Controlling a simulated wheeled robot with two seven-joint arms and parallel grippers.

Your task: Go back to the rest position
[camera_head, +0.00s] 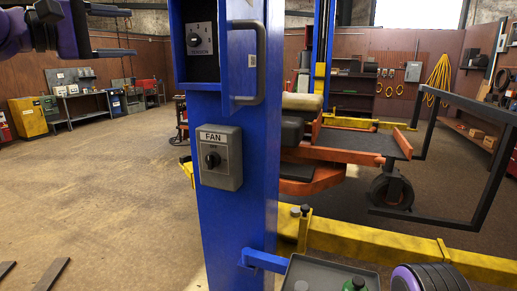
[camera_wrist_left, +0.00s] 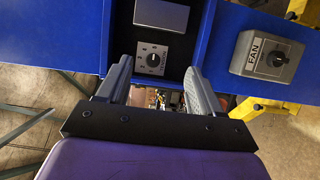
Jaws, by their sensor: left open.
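My left gripper (camera_head: 132,33) is at the upper left of the head view, its two fingers apart and pointing right toward the blue post (camera_head: 235,210). It is empty, with a visible gap to the post. In the left wrist view, the open fingers (camera_wrist_left: 157,70) frame a grey knob panel (camera_wrist_left: 153,57) inside a blue box. The head view shows this knob panel (camera_head: 199,39) in the open box, with a blue door (camera_head: 240,60) and its handle (camera_head: 262,65) swung out.
A grey FAN switch box (camera_head: 221,158) is on the post below the door. A tray (camera_head: 325,275) on a blue bracket is low at the front. An orange mower (camera_head: 345,145) and yellow lift beam (camera_head: 400,244) stand right. The floor at left is mostly clear.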

